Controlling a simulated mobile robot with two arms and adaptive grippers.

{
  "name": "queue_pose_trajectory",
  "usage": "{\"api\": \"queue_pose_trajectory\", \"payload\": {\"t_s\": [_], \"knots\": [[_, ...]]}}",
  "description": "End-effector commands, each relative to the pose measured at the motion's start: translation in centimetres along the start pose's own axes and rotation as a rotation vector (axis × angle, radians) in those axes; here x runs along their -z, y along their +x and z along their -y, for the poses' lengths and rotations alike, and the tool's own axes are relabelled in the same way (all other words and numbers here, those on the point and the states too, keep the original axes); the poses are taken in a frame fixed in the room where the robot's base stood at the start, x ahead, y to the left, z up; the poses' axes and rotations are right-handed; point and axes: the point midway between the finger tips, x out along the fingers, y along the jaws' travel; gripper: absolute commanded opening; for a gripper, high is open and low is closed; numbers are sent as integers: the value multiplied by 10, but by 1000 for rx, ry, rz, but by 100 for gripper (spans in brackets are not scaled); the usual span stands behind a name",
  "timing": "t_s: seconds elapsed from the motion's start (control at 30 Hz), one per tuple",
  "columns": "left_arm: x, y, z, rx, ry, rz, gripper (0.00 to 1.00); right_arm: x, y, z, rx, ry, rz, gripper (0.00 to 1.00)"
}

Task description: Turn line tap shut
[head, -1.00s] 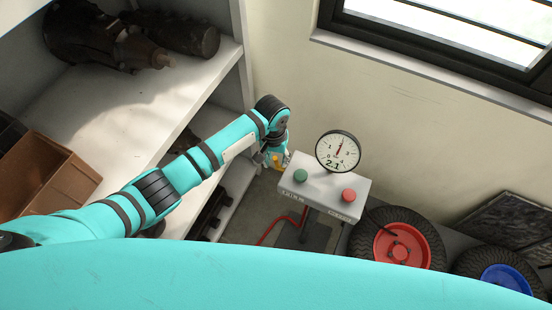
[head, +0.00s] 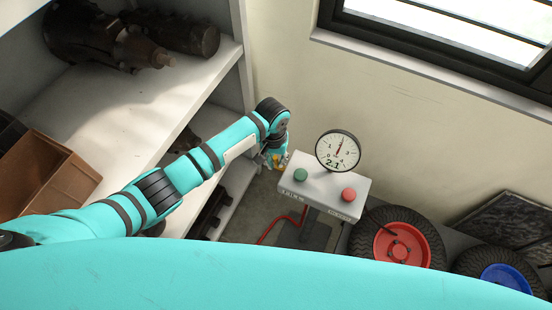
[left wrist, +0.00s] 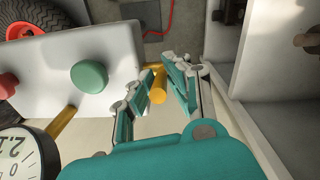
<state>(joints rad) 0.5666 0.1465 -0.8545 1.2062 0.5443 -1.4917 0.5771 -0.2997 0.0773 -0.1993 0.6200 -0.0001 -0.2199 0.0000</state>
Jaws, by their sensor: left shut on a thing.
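The line tap's yellow handle (left wrist: 158,84) shows in the left wrist view at the side of the white control box, between my finger pads. My left gripper (left wrist: 162,88) is shut on it, with one finger on each side. In the head view my left gripper (head: 275,160) is at the left end of the box, and only a little yellow shows there. The fingers hide much of the tap, so I cannot tell its angle. My right gripper is not in view.
The white box (head: 325,190) carries a green button (head: 300,175), a red button (head: 348,194) and a round gauge (head: 338,151) reading about 2.1. A shelf (head: 205,85) stands left. Tyres with a red hub (head: 400,247) and blue hub (head: 503,279) lie right.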

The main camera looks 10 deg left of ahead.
Motion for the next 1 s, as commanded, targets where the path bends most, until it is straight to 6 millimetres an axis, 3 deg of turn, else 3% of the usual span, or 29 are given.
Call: {"api": "queue_pose_trajectory", "payload": {"t_s": [0.37,0.7,1.0], "knots": [[-6,-2,2,-10,2,-56,0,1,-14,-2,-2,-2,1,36],[-22,6,5,-55,11,-282,0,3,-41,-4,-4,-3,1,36],[-33,17,7,-95,20,-483,0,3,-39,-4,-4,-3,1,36]]}}
